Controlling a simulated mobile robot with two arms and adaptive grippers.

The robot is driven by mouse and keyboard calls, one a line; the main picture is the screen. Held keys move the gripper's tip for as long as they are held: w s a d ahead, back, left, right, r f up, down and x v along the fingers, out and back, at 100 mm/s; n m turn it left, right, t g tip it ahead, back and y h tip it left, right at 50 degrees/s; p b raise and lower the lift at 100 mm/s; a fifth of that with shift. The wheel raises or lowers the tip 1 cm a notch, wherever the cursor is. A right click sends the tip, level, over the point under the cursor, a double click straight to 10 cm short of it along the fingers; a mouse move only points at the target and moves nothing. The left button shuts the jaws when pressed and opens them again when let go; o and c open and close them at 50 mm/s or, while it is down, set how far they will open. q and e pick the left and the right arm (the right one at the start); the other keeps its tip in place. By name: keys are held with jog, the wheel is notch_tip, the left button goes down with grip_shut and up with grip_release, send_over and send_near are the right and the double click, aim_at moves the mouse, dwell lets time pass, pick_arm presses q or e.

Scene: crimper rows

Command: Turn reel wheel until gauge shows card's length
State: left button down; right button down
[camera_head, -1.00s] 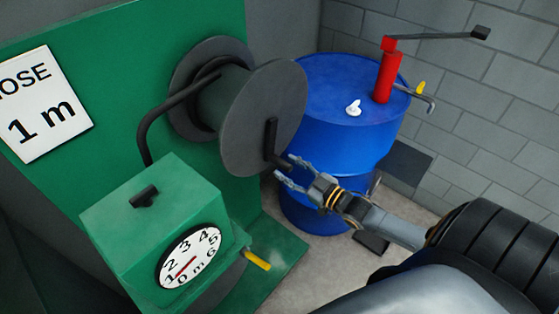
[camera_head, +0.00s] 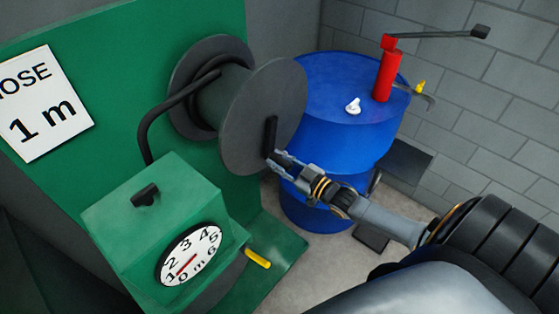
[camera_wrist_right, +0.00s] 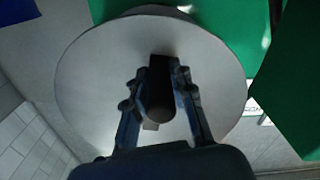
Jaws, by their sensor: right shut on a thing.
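The reel wheel (camera_head: 262,100) is a grey disc at the front of a dark spool on the green stand. A dark crank (camera_head: 271,132) crosses its face; its handle (camera_wrist_right: 160,100) points outward. My right gripper (camera_head: 275,160) is shut on this handle, a finger on each side in the wrist view. The round white gauge (camera_head: 205,240) on the green box is numbered 0 to 6 m. Its red needle points lower left, around 0 to 1; the exact reading is too small to tell. The white card (camera_head: 45,85) reads "1 m". My left gripper is out of view.
A black hose (camera_head: 150,120) runs from the spool to the green box (camera_head: 150,205). A blue drum (camera_head: 340,140) with a red pump (camera_head: 388,75) stands close behind my right gripper. A yellow-tipped spout (camera_head: 258,259) sticks out of the box's side.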

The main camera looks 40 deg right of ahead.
aim_at(255, 158)
jog(key=a+m+p, duration=0.1)
jog(key=a+r+m+p, duration=0.1)
jog(key=a+m, duration=0.1)
jog(key=s+a+r+m+p, duration=0.1)
jog(key=m+p, duration=0.1)
jog(key=shift+a+r, duration=0.15)
jog(key=shift+a, duration=0.1)
jog(key=shift+s+a+m, duration=0.1)
jog(key=shift+a+m, duration=0.05)
jog(key=shift+m, duration=0.15)
jog(key=c, duration=1.1)
grip_release()
jog(key=shift+s, duration=0.1)
jog(key=v, duration=1.2)
